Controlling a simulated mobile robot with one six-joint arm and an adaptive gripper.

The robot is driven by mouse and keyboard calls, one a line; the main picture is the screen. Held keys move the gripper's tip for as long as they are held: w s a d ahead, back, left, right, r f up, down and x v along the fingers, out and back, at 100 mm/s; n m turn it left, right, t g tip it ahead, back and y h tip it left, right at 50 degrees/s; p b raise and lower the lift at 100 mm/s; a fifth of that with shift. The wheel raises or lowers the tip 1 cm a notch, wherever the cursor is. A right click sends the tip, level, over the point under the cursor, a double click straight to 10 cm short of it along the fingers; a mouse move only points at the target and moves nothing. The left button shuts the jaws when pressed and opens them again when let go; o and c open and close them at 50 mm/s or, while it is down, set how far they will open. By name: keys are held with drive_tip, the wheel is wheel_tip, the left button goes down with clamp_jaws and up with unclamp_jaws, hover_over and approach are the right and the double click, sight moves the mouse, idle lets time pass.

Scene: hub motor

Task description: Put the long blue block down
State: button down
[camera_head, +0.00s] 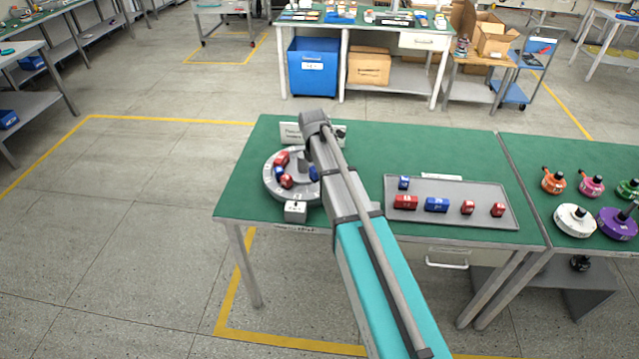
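A round grey hub disc (273,188) lies on the left part of the green table. Red blocks (282,158) and blue blocks sit around its middle. One blue block (314,173) shows at the edge of my arm, partly hidden; its full length and whether it is held cannot be told. My gripper (303,163) is over the disc, mostly hidden by my arm, so its fingers cannot be made out clearly. Another longish blue block (437,204) lies in the grey tray (455,222), to the right and apart from my arm.
The tray also holds a small blue block (403,183) and several red blocks (405,202). A small white-grey box (296,211) stands at the disc's front edge. A sign (291,133) stands behind the disc. Coloured round motors (575,220) stand on the right table.

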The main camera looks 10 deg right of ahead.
drive_tip(key=b, duration=0.4)
hover_over(318, 187)
drive_tip(key=shift+s+f, duration=0.2)
drive_tip(key=shift+f, duration=1)
drive_tip(key=shift+s+f, duration=0.15)
drive_tip(key=shift+f, duration=1)
drive_tip(key=shift+w+f+b, duration=0.3)
drive_tip(key=shift+f+b, duration=0.1)
drive_tip(key=shift+f, duration=0.05)
drive_tip(key=shift+w+f+b, duration=0.1)
drive_tip(key=shift+f+b, duration=1.45)
drive_tip(key=shift+b, duration=0.05)
drive_tip(key=shift+f, duration=0.2)
drive_tip(key=shift+c, duration=1.6)
unclamp_jaws()
drive_tip(key=shift+r, duration=0.1)
drive_tip(key=shift+r, duration=0.2)
wheel_tip(318, 187, up, 12)
drive_tip(key=a+p, duration=0.1)
drive_tip(key=p, duration=1.1)
drive_tip(key=shift+s+a, duration=0.25)
drive_tip(key=shift+s, duration=0.15)
